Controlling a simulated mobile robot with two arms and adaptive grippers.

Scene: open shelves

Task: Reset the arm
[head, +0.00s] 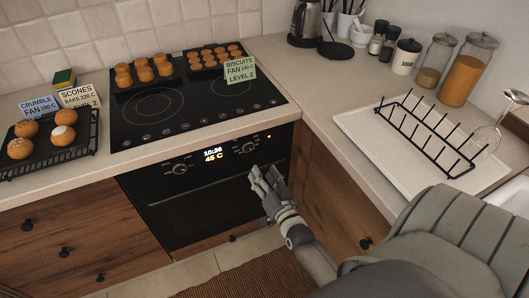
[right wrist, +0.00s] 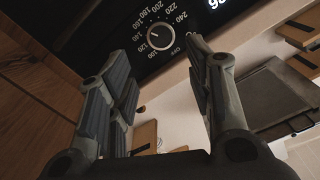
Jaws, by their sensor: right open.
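My right arm comes in from the lower right of the head view. Its gripper (head: 262,182) is in front of the black oven (head: 205,212), just below and to the right of the right-hand oven knob (head: 246,147). In the right wrist view its two dark fingers (right wrist: 163,80) are spread apart with nothing between them. A temperature dial (right wrist: 160,36) shows beyond the fingertips. I cannot tell from the pictures whether a fingertip touches the oven front. My left gripper is out of view.
A black cooktop (head: 185,95) holds trays of baked goods (head: 143,72). A rack of scones (head: 55,140) stands at the left. The right counter carries a kettle (head: 305,22), jars (head: 467,70) and a dish rack (head: 430,130).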

